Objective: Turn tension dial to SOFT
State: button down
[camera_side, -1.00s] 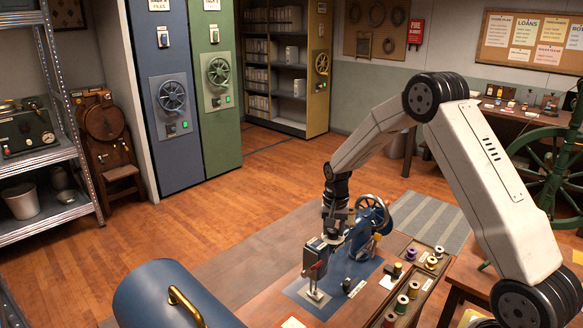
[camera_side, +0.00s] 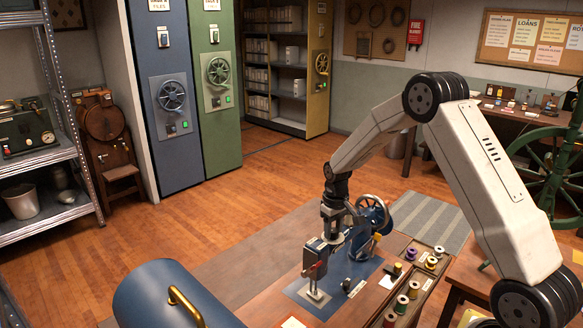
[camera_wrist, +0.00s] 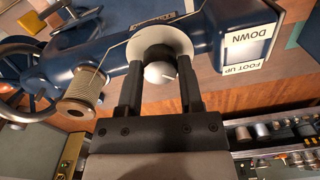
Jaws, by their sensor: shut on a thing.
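A blue sewing machine (camera_side: 316,252) stands on the bench; its arm (camera_wrist: 110,48) runs across the wrist view. On it, a round silver dial knob (camera_wrist: 160,74) with a small light mark sits in front of a pale disc (camera_wrist: 172,42). My gripper (camera_wrist: 161,85) is shut on this knob, one finger on each side. In the side view my gripper (camera_side: 334,236) is over the machine's top, and hides the knob. No SOFT marking is readable.
A thread spool (camera_wrist: 80,92) stands close left of my fingers, and the handwheel (camera_wrist: 22,78) lies beyond it. A FOOT UP / DOWN plate (camera_wrist: 246,46) is to the right. A tray of spools (camera_side: 415,283) is beside the machine.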

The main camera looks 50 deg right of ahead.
aim_at(333, 231)
jog(key=shift+n, duration=1.3)
jog(key=shift+c, duration=1.3)
grip_release()
jog(key=shift+r, duration=0.1)
jog(key=shift+r, duration=3.85)
jog(key=shift+a, duration=0.1)
